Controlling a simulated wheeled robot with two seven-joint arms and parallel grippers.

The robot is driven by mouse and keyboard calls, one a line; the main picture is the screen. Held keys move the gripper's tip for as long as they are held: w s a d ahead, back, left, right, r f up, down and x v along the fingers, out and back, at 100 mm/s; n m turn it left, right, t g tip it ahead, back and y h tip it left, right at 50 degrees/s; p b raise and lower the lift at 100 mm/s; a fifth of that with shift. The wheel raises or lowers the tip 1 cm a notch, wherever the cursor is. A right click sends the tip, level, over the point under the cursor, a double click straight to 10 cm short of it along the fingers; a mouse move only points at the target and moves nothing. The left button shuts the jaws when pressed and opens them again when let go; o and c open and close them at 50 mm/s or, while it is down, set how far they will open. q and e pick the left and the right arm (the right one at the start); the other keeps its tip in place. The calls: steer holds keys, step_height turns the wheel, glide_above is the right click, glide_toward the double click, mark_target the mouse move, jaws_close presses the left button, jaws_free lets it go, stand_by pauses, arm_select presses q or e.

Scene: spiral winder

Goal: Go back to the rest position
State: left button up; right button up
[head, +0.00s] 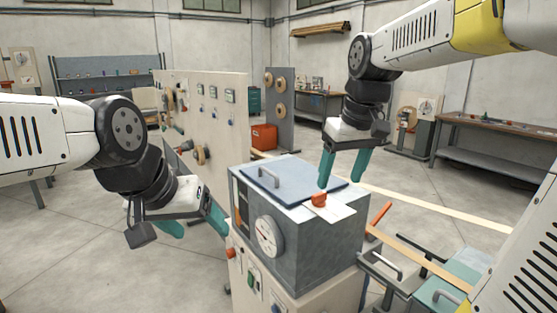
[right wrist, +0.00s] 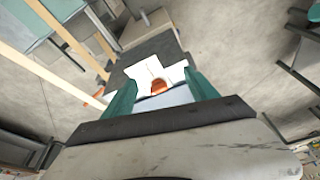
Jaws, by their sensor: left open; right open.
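My left gripper (head: 192,222) is at the left of the grey machine box (head: 315,245), in front of the beige panel. Its teal fingers are open, and no object shows between them. My right gripper (head: 341,170) hangs above the right part of the box top, its teal fingers pointing down and spread apart. An orange knob (head: 319,200) on a white plate sits on the box top close below the right fingers. In the right wrist view the orange knob (right wrist: 159,85) shows between the two fingers (right wrist: 161,95), with nothing clearly gripped.
The box has a blue-grey lid (head: 295,182) with a handle and a round dial (head: 270,236) in front. A beige panel (head: 215,130) stands behind the left gripper. A bench with teal tops (head: 450,285) and an orange-handled lever (head: 379,217) are at right. Open floor lies beyond.

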steer(key=s+f+m+t+y, duration=0.1)
steer(key=s+f+m+t, duration=0.2)
steer(key=s, duration=0.9)
steer(key=shift+d+f, duration=0.2)
steer(key=shift+f, duration=0.75)
